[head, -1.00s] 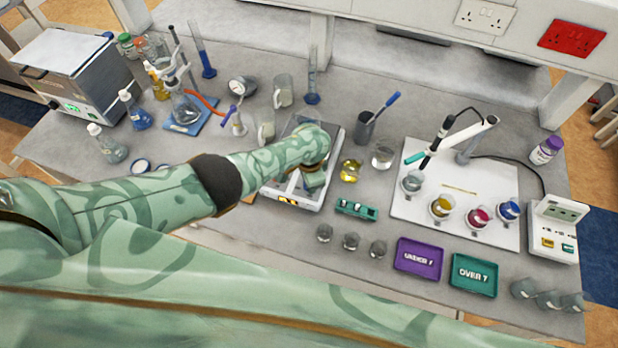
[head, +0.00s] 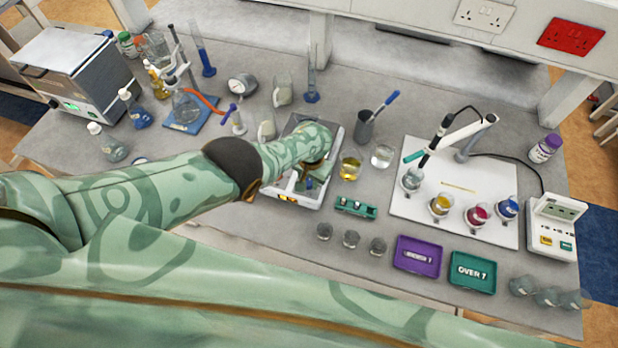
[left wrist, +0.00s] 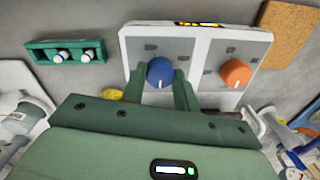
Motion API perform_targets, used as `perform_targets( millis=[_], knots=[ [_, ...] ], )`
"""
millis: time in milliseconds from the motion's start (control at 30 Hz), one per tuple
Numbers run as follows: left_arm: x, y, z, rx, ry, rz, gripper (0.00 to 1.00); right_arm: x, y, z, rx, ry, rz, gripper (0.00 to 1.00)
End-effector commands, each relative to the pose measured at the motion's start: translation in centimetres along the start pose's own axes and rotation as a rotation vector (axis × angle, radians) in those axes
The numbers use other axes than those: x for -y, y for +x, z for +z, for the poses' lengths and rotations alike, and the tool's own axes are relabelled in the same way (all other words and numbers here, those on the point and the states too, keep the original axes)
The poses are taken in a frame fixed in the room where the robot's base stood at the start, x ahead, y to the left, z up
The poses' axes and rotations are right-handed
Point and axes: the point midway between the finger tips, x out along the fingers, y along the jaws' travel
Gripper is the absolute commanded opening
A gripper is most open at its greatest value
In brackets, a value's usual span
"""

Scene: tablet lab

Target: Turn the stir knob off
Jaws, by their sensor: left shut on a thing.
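A white hotplate stirrer (head: 308,203) stands at the middle of the bench, mostly under my left arm in the head view. In the left wrist view its panel (left wrist: 199,48) carries a blue knob (left wrist: 160,68) and an orange knob (left wrist: 235,72). The white marks on both knobs point toward the bottom of the picture. My left gripper (left wrist: 160,82) is shut on the blue knob, one finger on each side of it. The orange knob is free, to the right. I cannot read which knob is labelled stir. My right gripper is not in view.
A green rack (head: 356,207) with small vials and a yellow-filled beaker (head: 350,169) stand just right of the stirrer. Several small glass beakers stand in front of the rack. Purple (head: 418,256) and teal (head: 473,272) trays lie farther right. Glassware crowds the bench behind and left.

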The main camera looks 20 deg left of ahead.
Motion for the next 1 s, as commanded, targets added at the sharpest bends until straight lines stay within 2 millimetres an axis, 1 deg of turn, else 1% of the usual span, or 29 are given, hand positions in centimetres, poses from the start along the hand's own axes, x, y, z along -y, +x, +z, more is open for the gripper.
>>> perform_targets(
  millis=[500, 533, 600, 867, 1000],
  knots=[
    [0.0, -0.1, -0.1, -0.001, -0.021, 0.0, 0.07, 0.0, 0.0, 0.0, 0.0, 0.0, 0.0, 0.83],
    [0.0, -0.1, -0.1, -0.001, -0.021, 0.0, 0.36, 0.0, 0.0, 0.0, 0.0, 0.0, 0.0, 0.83],
    [0.0, -0.1, -0.1, -0.001, -0.021, 0.0, 0.52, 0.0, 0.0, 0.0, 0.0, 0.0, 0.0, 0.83],
    [0.0, -0.1, -0.1, 0.0, -0.02, 0.0, 0.52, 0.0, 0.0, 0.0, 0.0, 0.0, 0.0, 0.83],
    [0.0, -1.1, -0.1, 0.0, -0.02, 0.0, 0.52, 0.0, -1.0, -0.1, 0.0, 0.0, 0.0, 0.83]
  ],
)
